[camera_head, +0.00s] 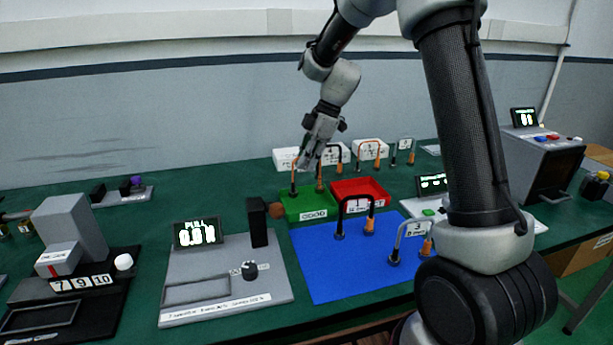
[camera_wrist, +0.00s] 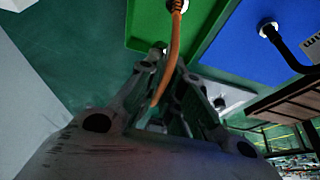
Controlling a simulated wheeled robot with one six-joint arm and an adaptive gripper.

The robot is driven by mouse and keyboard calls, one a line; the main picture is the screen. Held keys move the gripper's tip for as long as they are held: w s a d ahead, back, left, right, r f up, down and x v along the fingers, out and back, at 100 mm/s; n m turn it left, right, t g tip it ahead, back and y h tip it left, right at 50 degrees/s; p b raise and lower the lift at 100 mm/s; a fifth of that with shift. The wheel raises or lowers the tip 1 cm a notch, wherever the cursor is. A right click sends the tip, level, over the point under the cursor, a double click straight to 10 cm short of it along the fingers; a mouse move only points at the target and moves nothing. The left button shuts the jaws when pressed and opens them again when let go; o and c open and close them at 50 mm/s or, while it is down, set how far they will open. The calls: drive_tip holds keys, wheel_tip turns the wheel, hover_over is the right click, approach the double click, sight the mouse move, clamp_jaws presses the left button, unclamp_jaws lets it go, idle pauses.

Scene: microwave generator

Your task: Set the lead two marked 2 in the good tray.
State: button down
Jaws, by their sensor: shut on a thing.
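My gripper (camera_head: 308,163) is over the green tray (camera_head: 291,210), pointing down, with its fingers shut on an orange lead (camera_head: 319,178). In the wrist view my gripper (camera_wrist: 165,100) has the orange cable (camera_wrist: 173,45) between its fingers. One pale-collared end of the cable shows against the green tray (camera_wrist: 140,30). The lead's two ends hang at or in the tray; I cannot tell whether they touch its floor. My fingers hide the top of the lead, and no number on it can be read. The green tray's front label looks like GOOD.
A red tray (camera_head: 345,187) adjoins the green one on the right. A black lead (camera_head: 341,215) and a grey lead marked 3 (camera_head: 396,243) stand on the blue mat (camera_head: 325,270). More leads stand behind, by white blocks (camera_head: 285,158). A pull tester (camera_head: 225,280) is at front left.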

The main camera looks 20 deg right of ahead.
drive_tip(key=shift+f, duration=1.9)
drive_tip(key=c, duration=1.6)
unclamp_jaws()
drive_tip(key=shift+f, duration=0.1)
drive_tip(key=shift+o, duration=0.2)
drive_tip(key=v, duration=1.2)
drive_tip(key=s+d+r+m+t+h, duration=0.1)
drive_tip(key=s+d+r+m, duration=0.25)
drive_tip(key=s, duration=0.45)
drive_tip(key=s+d+r+m+t+h, duration=0.1)
drive_tip(key=s+d+r+m, duration=0.1)
drive_tip(key=s+r+m, duration=0.45)
drive_tip(key=s+d+f+m, duration=0.1)
drive_tip(key=s+m, duration=0.1)
drive_tip(key=s, duration=0.4)
drive_tip(key=s+d+f+m+t+h, duration=0.1)
drive_tip(key=s+d+f+m, duration=0.1)
drive_tip(key=s, duration=0.3)
drive_tip(key=s+d+f+m+t+h, duration=0.1)
drive_tip(key=s+d+f+m, duration=0.1)
drive_tip(key=s+m, duration=0.2)
drive_tip(key=s, duration=0.2)
drive_tip(key=shift+s+f, duration=0.2)
drive_tip(key=shift+s, duration=0.1)
